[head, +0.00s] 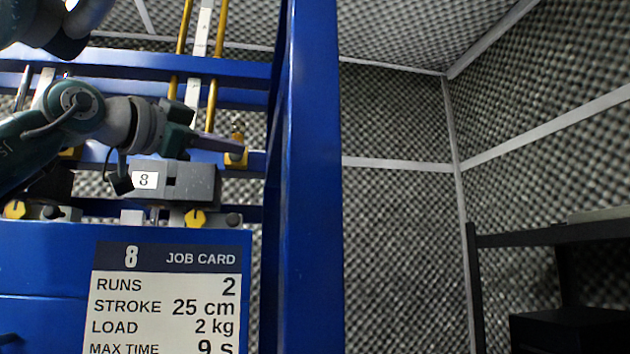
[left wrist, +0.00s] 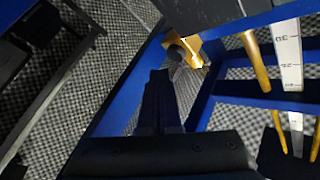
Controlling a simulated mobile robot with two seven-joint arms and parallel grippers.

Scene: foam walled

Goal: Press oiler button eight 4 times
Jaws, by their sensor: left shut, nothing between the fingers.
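A yellow oiler (head: 236,157) sits on the blue frame's crossbar beside the upright post, just above and right of the grey block labelled 8 (head: 205,183). My left gripper (head: 238,146) reaches in from the left with shut, empty fingers and partly covers the oiler. My right gripper is not in view.
A thick blue post (head: 313,180) rises just right of the oiler. Yellow rods (head: 222,40) stand behind my arm. A job card (head: 165,300) numbered 8 is on the blue panel below. A dark shelf (head: 550,235) stands at the right, with open room between.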

